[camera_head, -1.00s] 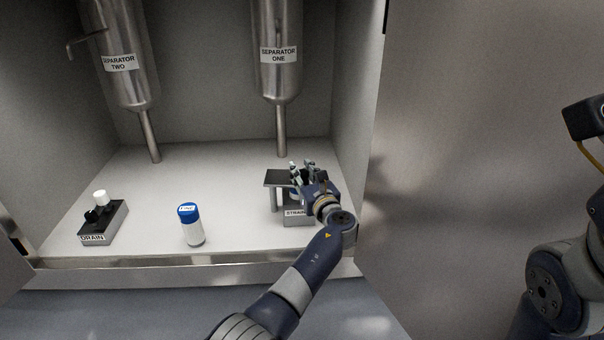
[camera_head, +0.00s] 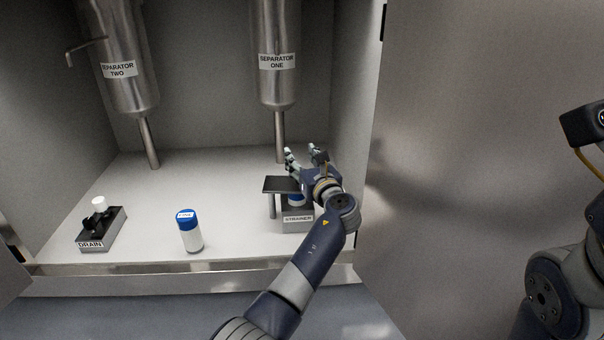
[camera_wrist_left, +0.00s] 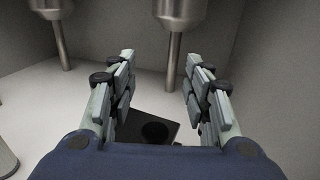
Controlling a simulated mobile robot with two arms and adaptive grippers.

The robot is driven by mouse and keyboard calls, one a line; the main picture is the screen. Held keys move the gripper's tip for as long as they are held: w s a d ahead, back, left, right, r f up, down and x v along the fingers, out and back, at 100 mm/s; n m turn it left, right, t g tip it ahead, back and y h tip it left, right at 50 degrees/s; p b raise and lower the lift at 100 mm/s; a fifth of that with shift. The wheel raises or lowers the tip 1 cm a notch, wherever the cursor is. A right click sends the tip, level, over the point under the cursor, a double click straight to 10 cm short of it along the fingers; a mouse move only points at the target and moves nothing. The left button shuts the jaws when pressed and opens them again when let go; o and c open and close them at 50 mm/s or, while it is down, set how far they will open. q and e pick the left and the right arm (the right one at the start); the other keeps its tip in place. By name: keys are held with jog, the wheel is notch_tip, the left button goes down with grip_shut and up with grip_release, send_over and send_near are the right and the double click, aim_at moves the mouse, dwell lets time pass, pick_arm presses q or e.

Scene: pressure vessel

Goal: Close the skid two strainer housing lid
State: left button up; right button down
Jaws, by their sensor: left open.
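The strainer housing (camera_head: 298,219), labelled STRAINER, stands at the right of the cabinet shelf. A dark flat lid plate (camera_head: 281,185) shows raised above its left part, roughly level. Something blue and white (camera_head: 296,199) shows below the plate, partly hidden by my wrist. My left gripper (camera_head: 304,154) is open and empty, above and behind the plate in the head view. In the left wrist view its fingers (camera_wrist_left: 158,80) are spread, with a dark plate bearing a black round spot (camera_wrist_left: 155,131) below and between them. My right gripper is not in view; only parts of that arm show.
A blue-capped white bottle (camera_head: 190,231) stands mid-shelf. A drain block (camera_head: 101,229) with a white knob stands at left. Separator two (camera_head: 120,70) and separator one (camera_head: 277,62) hang behind with pipes going down. The cabinet's right wall (camera_head: 352,110) is close to my left gripper.

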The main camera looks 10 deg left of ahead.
pick_arm(q)
jog(key=shift+d+r, duration=0.1)
jog(key=shift+r, duration=1.6)
